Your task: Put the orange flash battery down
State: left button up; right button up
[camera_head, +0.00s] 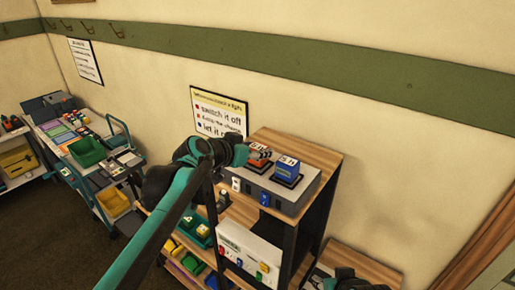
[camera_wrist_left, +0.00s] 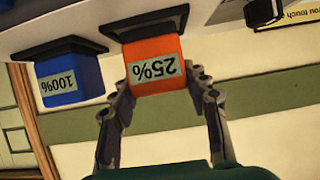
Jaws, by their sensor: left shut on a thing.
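The orange flash battery (camera_head: 259,153), labelled 25% in the wrist view (camera_wrist_left: 155,65), stands at a dark pad on top of the grey charger box (camera_head: 300,203). My left gripper (camera_head: 243,154) is shut on it, one finger on each side, as the wrist view (camera_wrist_left: 162,92) shows. Whether the battery's base touches the pad is hard to tell. A blue battery (camera_head: 288,167), labelled 100% in the wrist view (camera_wrist_left: 70,82), stands on the neighbouring pad. My right gripper (camera_head: 345,280) shows only in part at the bottom edge; its fingers are unclear.
The charger box sits on a wooden shelf unit (camera_head: 318,152). Lower shelves hold coloured bins (camera_head: 192,262) and a white box (camera_head: 245,247). A notice (camera_head: 219,110) hangs on the wall behind. A loaded cart (camera_head: 97,190) stands at the left.

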pick_arm(q)
jog(key=shift+w+d+f, duration=0.1)
jog(key=shift+w+f, duration=0.1)
jog(key=shift+f, duration=0.05)
jog(key=shift+s, duration=0.1)
jog(key=o, duration=1.5)
jog(key=shift+c, duration=0.2)
jog(key=shift+f, duration=0.1)
